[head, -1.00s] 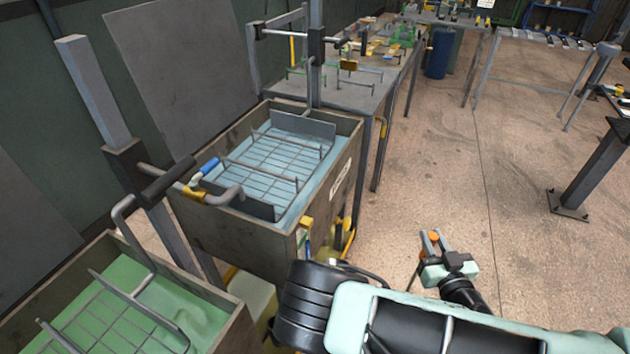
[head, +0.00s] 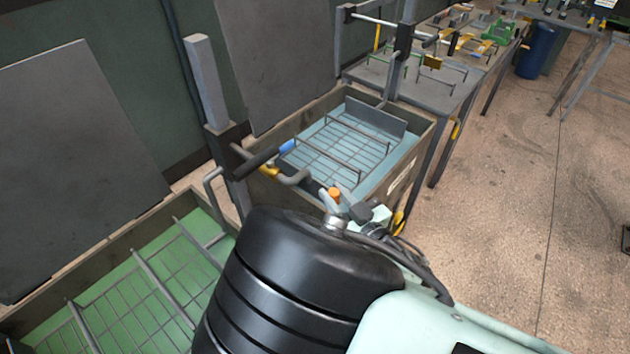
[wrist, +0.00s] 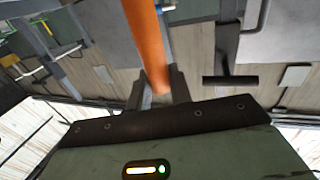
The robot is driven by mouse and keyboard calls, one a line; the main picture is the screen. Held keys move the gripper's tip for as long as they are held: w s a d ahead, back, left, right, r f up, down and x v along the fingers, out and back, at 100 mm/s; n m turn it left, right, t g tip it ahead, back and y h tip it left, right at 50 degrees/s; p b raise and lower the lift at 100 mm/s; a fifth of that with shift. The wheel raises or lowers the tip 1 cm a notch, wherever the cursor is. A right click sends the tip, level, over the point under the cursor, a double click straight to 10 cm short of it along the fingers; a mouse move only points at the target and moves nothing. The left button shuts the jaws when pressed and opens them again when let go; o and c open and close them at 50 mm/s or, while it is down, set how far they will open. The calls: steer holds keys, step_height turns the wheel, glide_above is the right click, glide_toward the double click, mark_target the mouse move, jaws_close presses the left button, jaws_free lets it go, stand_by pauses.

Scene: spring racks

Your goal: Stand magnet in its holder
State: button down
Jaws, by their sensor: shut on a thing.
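In the wrist view, my gripper (wrist: 157,92) is shut on an orange rod (wrist: 149,40), which I take to be the magnet. The rod runs up out of the top of that view. In the head view, the rod's orange end (head: 334,193) shows just in front of the blue-liquid tank. My gripper there is mostly hidden behind my own black arm joint. I cannot tell which thing is the magnet's holder.
A wooden tank with blue liquid and a wire rack (head: 402,182) stands ahead. A green-liquid tank (head: 27,309) is at lower left. A grey post (head: 207,85) with a black-handled bar (head: 256,160) rises between them. Tables stand behind; open floor (head: 500,220) lies right.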

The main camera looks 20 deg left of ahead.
steer(key=shift+n+g+y, duration=0.5)
steer(key=shift+g, duration=0.1)
steer(key=a+r, duration=0.1)
steer(key=s+a+r, duration=0.2)
steer(key=shift+a+p, duration=0.3)
steer(key=shift+a, duration=0.1)
steer(key=shift+d, duration=0.1)
step_height(320, 180, down, 19)
steer(key=b, duration=1.5)
steer(key=shift+b, duration=0.35)
stand_by(0.9)
steer(key=shift+f, duration=0.2)
stand_by(0.4)
steer(key=shift+f+b, duration=2)
steer(key=shift+f, duration=0.25)
steer(key=c, duration=1.2)
jaws_free()
steer(key=shift+f, duration=0.1)
